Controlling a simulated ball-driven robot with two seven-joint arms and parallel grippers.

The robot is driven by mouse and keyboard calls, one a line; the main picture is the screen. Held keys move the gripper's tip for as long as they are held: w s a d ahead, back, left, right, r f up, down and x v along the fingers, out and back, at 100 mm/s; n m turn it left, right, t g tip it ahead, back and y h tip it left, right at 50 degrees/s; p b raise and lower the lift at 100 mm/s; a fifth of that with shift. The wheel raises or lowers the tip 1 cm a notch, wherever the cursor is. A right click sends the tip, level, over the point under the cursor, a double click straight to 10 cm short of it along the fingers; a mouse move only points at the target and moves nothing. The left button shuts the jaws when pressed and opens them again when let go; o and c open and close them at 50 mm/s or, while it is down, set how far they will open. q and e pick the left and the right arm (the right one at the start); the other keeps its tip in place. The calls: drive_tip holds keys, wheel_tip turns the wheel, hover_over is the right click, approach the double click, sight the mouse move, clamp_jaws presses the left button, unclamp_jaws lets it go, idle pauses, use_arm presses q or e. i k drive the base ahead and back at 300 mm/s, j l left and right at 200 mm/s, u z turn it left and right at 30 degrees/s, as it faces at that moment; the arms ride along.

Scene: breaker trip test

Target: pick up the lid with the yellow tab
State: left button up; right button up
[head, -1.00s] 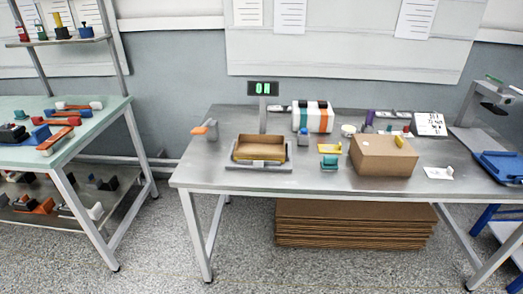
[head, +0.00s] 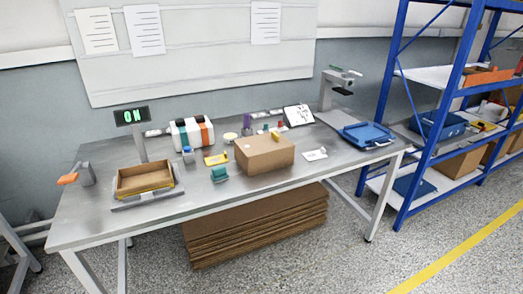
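A brown cardboard box shape (head: 262,157) sits on the grey metal table, right of its middle. A small yellow tab (head: 276,135) shows at its top; I cannot tell whether this top is a separate lid. A flat yellow piece (head: 216,159) with a small blue-and-white part above it lies to its left. An open, shallow brown tray (head: 144,180) rests on a grey stand at the left, under a display reading "ON" (head: 131,116). Neither of my grippers is in view.
A teal block (head: 219,174) stands near the box. A striped roll-like case (head: 192,133) is behind. A blue tray (head: 366,136) lies at the table's right end. A blue shelf rack (head: 405,130) stands at the right. Flat cardboard (head: 255,225) is stacked below. The front floor is clear.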

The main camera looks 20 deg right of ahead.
sight(257, 155)
drive_tip(key=i+l, duration=0.2)
drive_tip(key=l, duration=0.2)
drive_tip(key=i+l, duration=0.25)
drive_tip(key=l, duration=0.15)
drive_tip(key=i+l, duration=0.2)
drive_tip(key=l, duration=0.2)
